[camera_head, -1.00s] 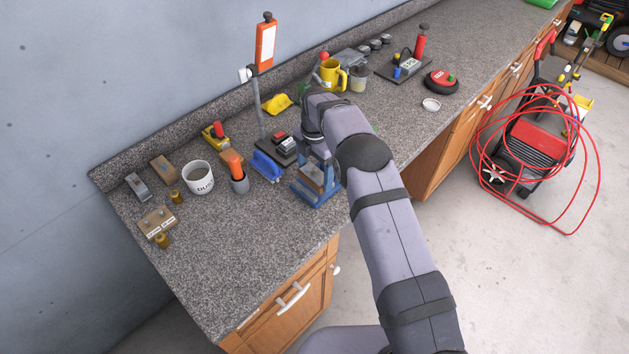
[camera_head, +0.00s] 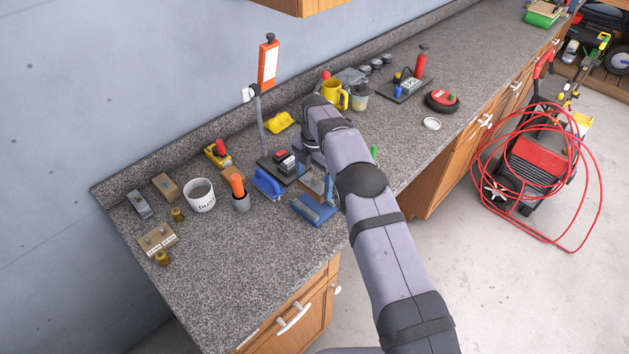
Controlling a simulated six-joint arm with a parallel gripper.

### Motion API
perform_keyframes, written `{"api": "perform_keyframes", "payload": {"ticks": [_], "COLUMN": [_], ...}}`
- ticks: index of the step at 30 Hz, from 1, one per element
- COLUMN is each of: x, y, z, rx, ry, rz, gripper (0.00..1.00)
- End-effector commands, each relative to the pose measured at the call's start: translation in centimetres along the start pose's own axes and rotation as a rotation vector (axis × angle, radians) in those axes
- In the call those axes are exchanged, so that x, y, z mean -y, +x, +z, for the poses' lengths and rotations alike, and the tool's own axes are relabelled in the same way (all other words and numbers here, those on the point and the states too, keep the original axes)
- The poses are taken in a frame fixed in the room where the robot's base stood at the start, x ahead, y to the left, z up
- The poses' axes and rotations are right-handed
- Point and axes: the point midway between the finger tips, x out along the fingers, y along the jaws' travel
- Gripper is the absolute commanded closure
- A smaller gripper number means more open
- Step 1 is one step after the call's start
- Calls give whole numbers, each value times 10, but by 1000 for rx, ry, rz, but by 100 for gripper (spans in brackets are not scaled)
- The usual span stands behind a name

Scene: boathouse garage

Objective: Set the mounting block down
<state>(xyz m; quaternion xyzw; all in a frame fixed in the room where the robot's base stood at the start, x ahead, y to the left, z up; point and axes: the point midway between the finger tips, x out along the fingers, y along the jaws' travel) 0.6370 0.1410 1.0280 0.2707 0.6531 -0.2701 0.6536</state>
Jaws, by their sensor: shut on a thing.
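My gripper (camera_head: 312,160) is over the front half of the worktop, right of the upright post. My arm and wrist cover most of it, and its fingertips do not show clearly. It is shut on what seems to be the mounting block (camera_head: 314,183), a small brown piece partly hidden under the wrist. Blue parts show close around it: a low blue piece with a grey top (camera_head: 315,209) in front, and a blue upright part at its right. I cannot tell whether the block touches them or the worktop.
A blue-handled brush-like tool (camera_head: 266,184), a grey cup with an orange-handled tool (camera_head: 240,192) and a white mug (camera_head: 200,195) stand to the left. A post with an orange top (camera_head: 268,65) rises behind. The speckled worktop (camera_head: 250,260) is clear in front.

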Motion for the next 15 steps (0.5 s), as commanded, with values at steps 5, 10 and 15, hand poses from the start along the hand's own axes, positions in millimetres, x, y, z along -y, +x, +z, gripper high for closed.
{"api": "perform_keyframes", "payload": {"ticks": [5,10,15], "x": [0,0,0], "y": [7,19,35], "z": [0,0,0], "rx": [0,0,0], "ry": [0,0,0], "rz": [1,0,0], "gripper": [52,52,52]}}
